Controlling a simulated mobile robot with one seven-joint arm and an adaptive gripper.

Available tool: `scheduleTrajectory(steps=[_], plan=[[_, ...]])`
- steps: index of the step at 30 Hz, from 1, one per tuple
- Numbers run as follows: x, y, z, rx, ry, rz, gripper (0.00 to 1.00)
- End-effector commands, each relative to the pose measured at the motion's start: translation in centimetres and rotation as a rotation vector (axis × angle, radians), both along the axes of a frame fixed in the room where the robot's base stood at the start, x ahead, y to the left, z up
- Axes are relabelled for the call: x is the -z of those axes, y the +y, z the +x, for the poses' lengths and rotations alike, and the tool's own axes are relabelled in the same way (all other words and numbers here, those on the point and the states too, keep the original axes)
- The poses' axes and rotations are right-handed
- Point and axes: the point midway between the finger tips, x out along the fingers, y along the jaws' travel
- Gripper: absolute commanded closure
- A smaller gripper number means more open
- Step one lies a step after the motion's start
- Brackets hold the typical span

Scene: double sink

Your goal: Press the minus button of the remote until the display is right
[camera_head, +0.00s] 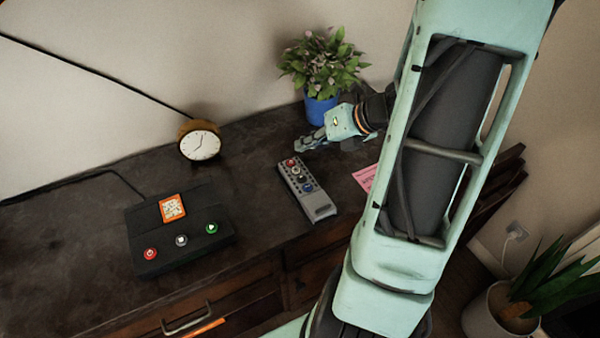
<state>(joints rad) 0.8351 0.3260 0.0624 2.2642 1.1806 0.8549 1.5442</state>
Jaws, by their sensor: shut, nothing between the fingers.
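A grey remote (318,206) with several coloured buttons on its dark upper half lies on the dark dresser top. Its button labels are too small to read, so I cannot tell which is the minus button. A black box (181,252) with red, grey and green buttons stands left of the remote. It carries a small orange-framed display (172,207) whose content is not readable. My gripper (299,147) is shut and empty. It is just behind the remote's far end, and I cannot tell its height above the dresser.
A round clock (200,144) stands at the back, left of the remote. A flowering plant in a blue pot (320,109) stands behind my gripper. A pink paper (366,177) lies right of the remote, partly hidden by my arm. The dresser top between box and remote is clear.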

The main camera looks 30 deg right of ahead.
Motion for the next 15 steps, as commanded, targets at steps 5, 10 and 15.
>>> scheduleTrajectory(steps=[5,10,15], plan=[[0.0,0.0,0.0,-0.001,0.0,-0.001,1.0],[0.2,0.0,0.0,-0.003,0.0,-0.002,1.0],[1.0,0.0,0.0,-0.003,0.0,-0.003,1.0]])
